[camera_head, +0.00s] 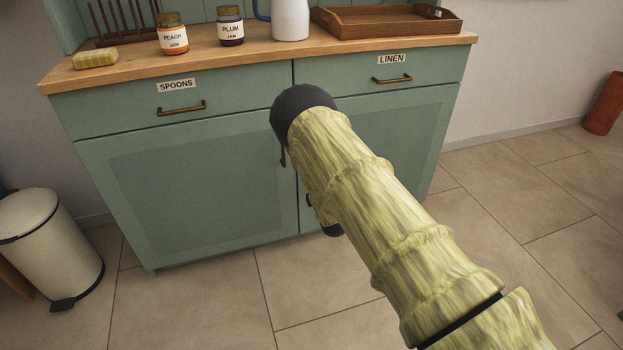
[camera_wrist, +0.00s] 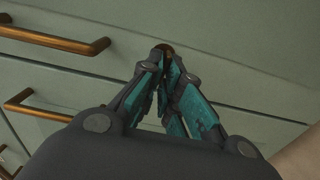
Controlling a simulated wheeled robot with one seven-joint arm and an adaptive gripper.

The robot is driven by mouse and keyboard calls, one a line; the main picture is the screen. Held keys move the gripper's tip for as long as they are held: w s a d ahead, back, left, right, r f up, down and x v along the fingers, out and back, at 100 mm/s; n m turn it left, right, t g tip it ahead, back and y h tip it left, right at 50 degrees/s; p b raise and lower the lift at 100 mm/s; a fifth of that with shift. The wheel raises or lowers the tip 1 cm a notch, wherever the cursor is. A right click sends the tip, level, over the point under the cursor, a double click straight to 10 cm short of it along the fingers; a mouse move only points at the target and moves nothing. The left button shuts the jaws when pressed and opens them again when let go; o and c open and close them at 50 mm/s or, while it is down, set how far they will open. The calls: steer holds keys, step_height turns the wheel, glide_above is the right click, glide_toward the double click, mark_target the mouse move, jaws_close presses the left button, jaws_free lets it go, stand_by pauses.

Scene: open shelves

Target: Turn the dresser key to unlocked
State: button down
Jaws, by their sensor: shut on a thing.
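The green dresser (camera_head: 185,195) stands ahead, with two drawers labelled SPOONS and LINEN above two doors. My arm covers its middle in the head view, so the key and my gripper's fingers are hidden there. In the wrist view my gripper (camera_wrist: 167,70) has its teal-padded fingers brought together at the dresser front. A small dark bronze piece, the key (camera_wrist: 165,47), shows at the fingertips, and my gripper is shut on it. Most of the key is covered, and I cannot tell its turn angle or see the keyhole.
Bronze bar handles (camera_wrist: 60,39) stick out left of my gripper in the wrist view. Jam jars (camera_head: 172,36), a white jug (camera_head: 290,20) and a wooden tray (camera_head: 385,22) stand on the dresser top. A cream pedal bin (camera_head: 52,245) stands left.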

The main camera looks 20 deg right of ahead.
stand_by(0.4)
steer(key=c, duration=1.7)
jaws_free()
steer(key=shift+o, duration=0.2)
steer(key=shift+s, duration=0.1)
steer(key=s, duration=1.2)
steer(key=shift+d, duration=0.25)
steer(key=shift+f, duration=0.1)
